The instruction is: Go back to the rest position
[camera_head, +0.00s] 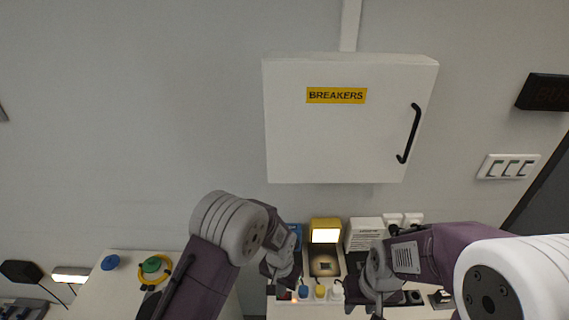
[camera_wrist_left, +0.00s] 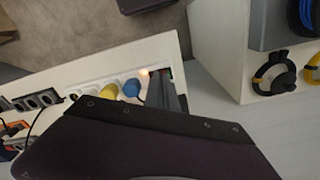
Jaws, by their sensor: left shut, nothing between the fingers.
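My left arm comes in from the left in the head view, and its gripper (camera_head: 287,282) is low over the left end of the work surface. In the left wrist view the left gripper's fingers (camera_wrist_left: 165,88) are shut with nothing between them, near a lit orange spot at the end of a white power strip (camera_wrist_left: 75,87). My right arm comes in from the right, and its gripper (camera_head: 372,302) is low over the same surface. The right gripper's fingers are too small and hidden to tell open from shut.
A white breaker cabinet (camera_head: 345,135) with a black handle is shut on the wall above. A lit yellow device (camera_head: 325,232) and a white box (camera_head: 363,234) stand between the arms. Blue (camera_head: 303,291) and yellow plugs (camera_head: 320,290) sit nearby. A white surface (camera_head: 120,290) is left.

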